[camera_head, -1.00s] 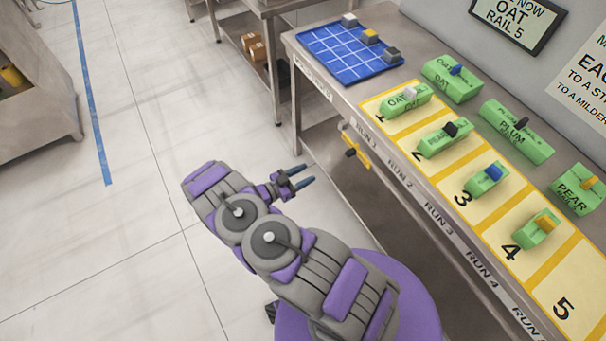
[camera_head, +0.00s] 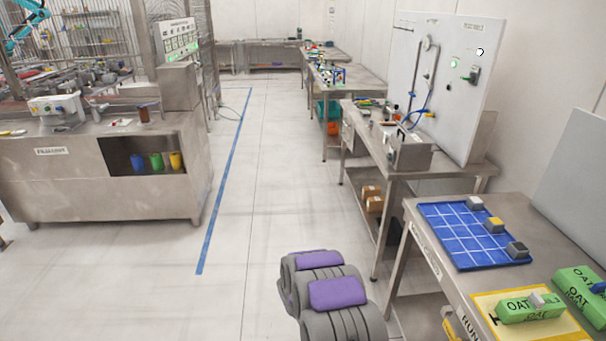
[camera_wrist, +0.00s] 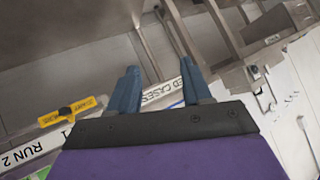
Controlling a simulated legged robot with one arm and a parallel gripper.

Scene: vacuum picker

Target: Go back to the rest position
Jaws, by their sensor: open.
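My gripper (camera_wrist: 165,92) shows in the wrist view with its two blue fingers apart and nothing between them. Past the fingers is the edge of the near table, with a label (camera_wrist: 162,92) partly readable as "ED CASES". In the head view the gripper itself is out of sight; only my grey and purple arm links show at the bottom middle, left of the near table (camera_head: 425,215).
The near table holds a blue gridded mat (camera_head: 455,232) with small cubes and green blocks marked OAT (camera_head: 530,308). Another metal table (camera_head: 425,165) stands behind it. A steel counter (camera_head: 60,185) is at left. The floor (camera_head: 250,200) between is clear.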

